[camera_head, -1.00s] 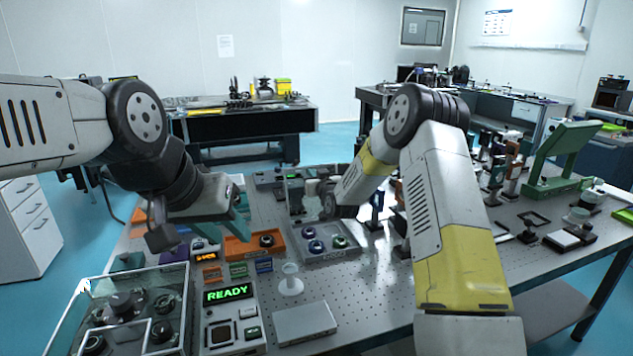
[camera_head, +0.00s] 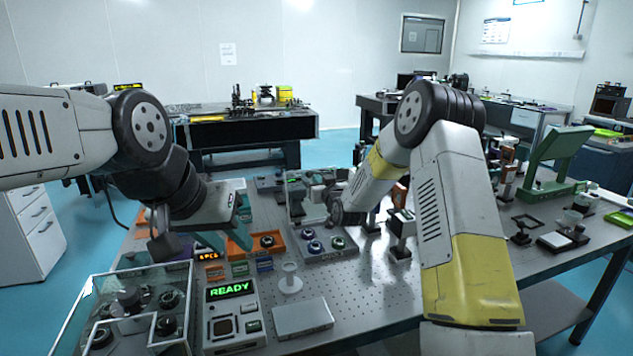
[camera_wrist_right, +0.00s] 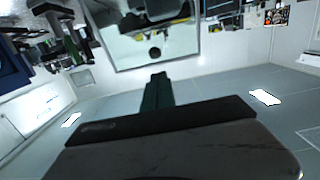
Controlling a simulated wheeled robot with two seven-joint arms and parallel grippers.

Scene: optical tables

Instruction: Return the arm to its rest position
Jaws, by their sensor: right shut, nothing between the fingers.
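My right arm reaches in from the lower right, bends at a high elbow and slopes down toward the bench. Its gripper (camera_wrist_right: 157,92) shows in the right wrist view as dark green fingers pressed together, with nothing between them. In the head view the right gripper is near the clear-walled tray and mostly hard to make out behind the wrist. My left gripper (camera_head: 238,232), with teal fingers, hangs over the left part of the bench, above the orange tray area. The gap between its fingers cannot be made out.
The perforated bench (camera_head: 385,290) carries a clear-walled tray (camera_head: 333,250) with round parts, an orange tray (camera_head: 245,254), a device reading READY (camera_head: 230,290), a glass-walled box (camera_head: 130,310) and a white stand (camera_head: 290,282). A green frame (camera_head: 555,160) and optic mounts stand at right.

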